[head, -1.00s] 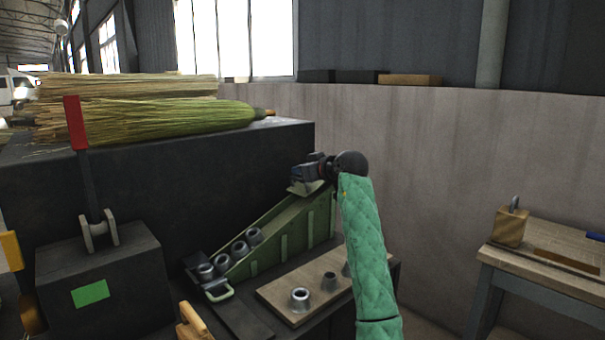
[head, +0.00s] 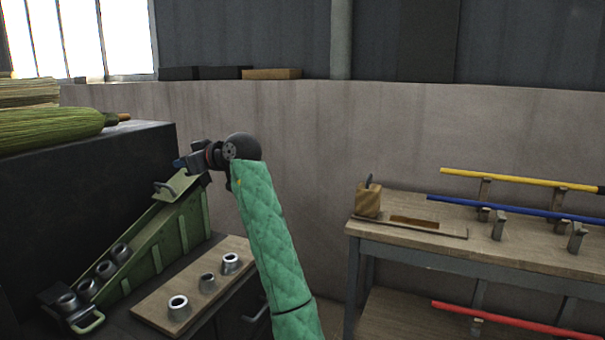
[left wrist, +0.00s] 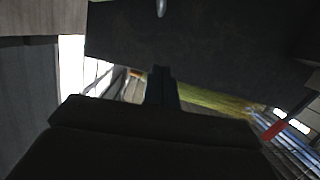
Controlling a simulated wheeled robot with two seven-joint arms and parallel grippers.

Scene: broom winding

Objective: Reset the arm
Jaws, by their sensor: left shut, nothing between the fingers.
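My left arm in its green quilted sleeve (head: 270,240) rises from the bottom of the head view. My left gripper (head: 183,162) is at its far end, by the top of the green ramp (head: 165,235), shut and empty. I cannot tell whether it touches the ramp. In the left wrist view the dark shut fingers (left wrist: 163,85) point up the picture with nothing between them. My right gripper is not in view.
Several metal sleeves (head: 87,288) sit on the ramp; others stand on a wooden board (head: 150,305) beside it. Straw brooms (head: 50,130) lie on the dark block at left. A wooden table (head: 520,258) at right holds yellow (head: 520,177) and blue (head: 510,207) rods.

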